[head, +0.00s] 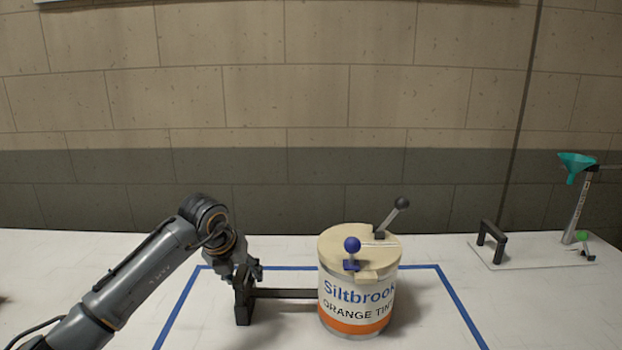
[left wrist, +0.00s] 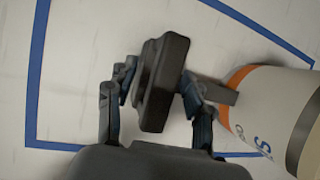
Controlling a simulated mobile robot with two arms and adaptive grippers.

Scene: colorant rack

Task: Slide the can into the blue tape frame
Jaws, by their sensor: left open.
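The can (head: 357,312), white with a "Siltbrook Orange Tint" label, orange band and cream lid, stands upright. In the head view it lies between the side lines of the blue tape frame (head: 461,307); the frame's front is out of that view. A dark bar runs left from the can to a black upright grip (head: 243,304). My left gripper (head: 250,273) is open at this grip. In the left wrist view the open left gripper (left wrist: 152,88) has the black grip (left wrist: 164,80) between its fingers, with visible gaps. The can (left wrist: 268,100) and tape (left wrist: 36,80) also show there.
A blue-knobbed lever (head: 352,246) and a black-knobbed lever (head: 401,205) rise from the lid.

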